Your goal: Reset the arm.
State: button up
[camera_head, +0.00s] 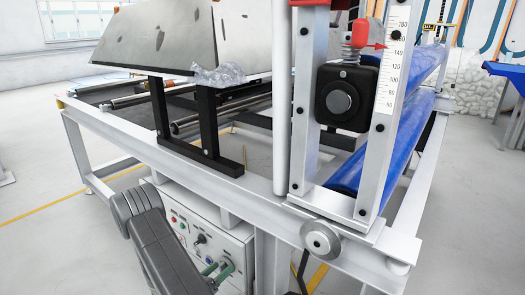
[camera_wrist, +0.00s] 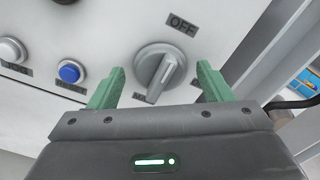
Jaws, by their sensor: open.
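My arm (camera_head: 160,245) reaches from the lower left of the head view to the front of a white control box. My gripper (camera_wrist: 161,70) has two green fingers, spread apart with nothing held between them. In the wrist view a grey rotary knob (camera_wrist: 160,72) with an "OFF" label above it shows between and just beyond the fingertips. I cannot tell whether a finger touches it. In the head view the green fingertips (camera_head: 215,269) are low at the box's panel, beside my arm.
The control box (camera_head: 228,245) hangs under a white machine frame (camera_head: 250,195). A blue button (camera_wrist: 70,72) and a white button (camera_wrist: 12,50) sit left of the knob. A frame post stands at the right. Blue rollers (camera_head: 405,130) lie behind; open floor (camera_head: 40,220) is at left.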

jog(key=shift+m, duration=0.8)
jog(key=shift+d+r, duration=0.1)
